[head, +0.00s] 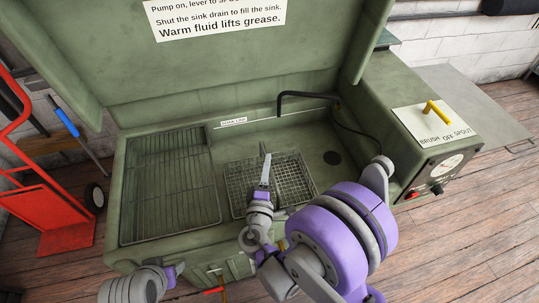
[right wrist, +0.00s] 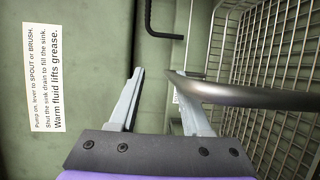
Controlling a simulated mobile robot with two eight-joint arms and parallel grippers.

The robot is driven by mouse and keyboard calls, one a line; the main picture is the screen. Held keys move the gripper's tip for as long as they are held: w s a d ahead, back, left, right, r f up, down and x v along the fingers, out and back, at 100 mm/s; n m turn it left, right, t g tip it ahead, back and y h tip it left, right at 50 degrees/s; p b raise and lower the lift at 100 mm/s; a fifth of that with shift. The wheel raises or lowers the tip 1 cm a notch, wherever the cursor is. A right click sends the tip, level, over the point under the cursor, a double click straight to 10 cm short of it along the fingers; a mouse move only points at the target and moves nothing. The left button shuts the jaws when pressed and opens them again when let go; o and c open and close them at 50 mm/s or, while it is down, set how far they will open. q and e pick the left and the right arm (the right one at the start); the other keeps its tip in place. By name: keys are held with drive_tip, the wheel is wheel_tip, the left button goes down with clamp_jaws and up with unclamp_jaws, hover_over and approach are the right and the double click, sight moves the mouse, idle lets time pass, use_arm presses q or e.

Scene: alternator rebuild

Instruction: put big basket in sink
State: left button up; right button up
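The big basket (head: 295,172) is a grey wire-mesh basket. In the head view it appears inside the green sink (head: 338,184), right of the slatted rack; how firmly it rests there I cannot tell. My right gripper (head: 265,168) is over the basket's near middle and hides part of it. In the right wrist view its two fingers (right wrist: 165,103) are apart. The basket's dark metal handle (right wrist: 235,94) crosses in front of the right-hand finger, and the mesh (right wrist: 275,60) fills the right side. My left gripper's fingers do not show.
A slatted rack (head: 170,185) covers the left of the basin. A black bent spout (head: 307,95) and a drain hole (head: 332,158) are at the right. The control box (head: 440,150) has a yellow lever (head: 438,113). A red hand truck (head: 45,205) stands left.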

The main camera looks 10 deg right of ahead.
drive_tip(key=shift+v, duration=1.05)
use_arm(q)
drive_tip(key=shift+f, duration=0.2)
use_arm(e)
drive_tip(key=o, duration=0.9)
